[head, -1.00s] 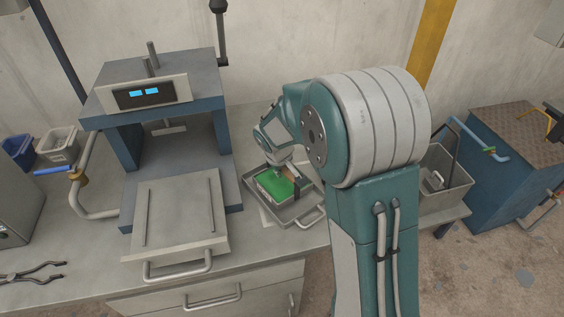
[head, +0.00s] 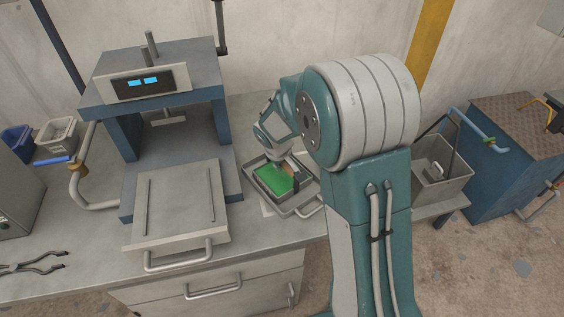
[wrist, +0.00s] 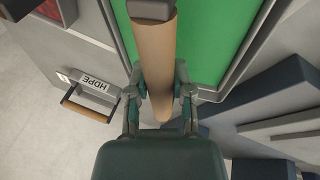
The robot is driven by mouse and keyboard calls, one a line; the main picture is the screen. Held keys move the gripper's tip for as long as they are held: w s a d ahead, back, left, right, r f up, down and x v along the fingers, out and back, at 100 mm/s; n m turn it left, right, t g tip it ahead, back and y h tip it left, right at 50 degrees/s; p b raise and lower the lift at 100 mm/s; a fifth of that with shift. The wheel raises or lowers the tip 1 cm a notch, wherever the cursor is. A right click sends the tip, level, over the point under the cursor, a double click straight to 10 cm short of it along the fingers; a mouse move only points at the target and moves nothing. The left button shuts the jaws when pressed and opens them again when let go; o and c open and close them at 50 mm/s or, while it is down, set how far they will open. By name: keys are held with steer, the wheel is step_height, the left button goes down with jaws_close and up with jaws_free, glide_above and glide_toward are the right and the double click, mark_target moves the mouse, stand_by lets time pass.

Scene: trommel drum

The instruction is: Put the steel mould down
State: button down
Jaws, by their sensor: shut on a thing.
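The steel mould (head: 269,188) is a shallow grey rectangular pan with a flat green fill (head: 275,177). It is in or just above the grey tray (head: 309,202) on the bench, right of the press; I cannot tell whether it touches the tray floor. In the wrist view a round tan handle bar (wrist: 156,55) crosses in front of the green surface (wrist: 208,35). My gripper (wrist: 160,95) is shut on this bar, with a finger on each side. In the head view my gripper (head: 280,158) is partly hidden by my wrist.
The press (head: 215,100) with its pulled-out plate (head: 180,215) stands left of the tray. Tongs (head: 35,264) lie at the bench's left. A grey bin (head: 440,180) stands right of my arm. An HDPE label (wrist: 95,82) and a tan-gripped handle (wrist: 87,113) show in the wrist view.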

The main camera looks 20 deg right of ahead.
steer(key=shift+f, duration=0.2)
steer(key=shift+c, duration=2.2)
jaws_free()
